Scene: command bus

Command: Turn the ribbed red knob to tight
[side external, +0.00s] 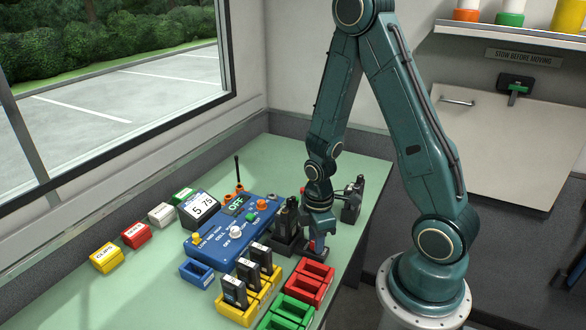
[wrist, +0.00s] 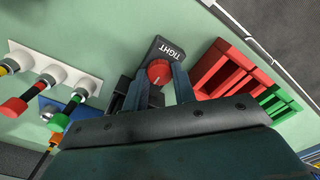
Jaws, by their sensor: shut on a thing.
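The ribbed red knob (wrist: 158,71) shows in the wrist view, on a dark block with the word TIGHT (wrist: 172,51) at one end. A short pale mark is on the knob's face; I cannot read exactly which setting it points at. My gripper (wrist: 159,78) is shut on the knob, with one finger on each side. In the side external view my gripper (side external: 317,244) reaches down at the table's right part, and the knob is mostly hidden there.
A red tray (side external: 326,270) stands close to my gripper, with a green tray (side external: 300,303) in front. A yellow rack (side external: 263,300) holds black units. A blue control box (side external: 215,250) reading OFF lies left. Black units in holders (side external: 287,222) stand close behind my gripper.

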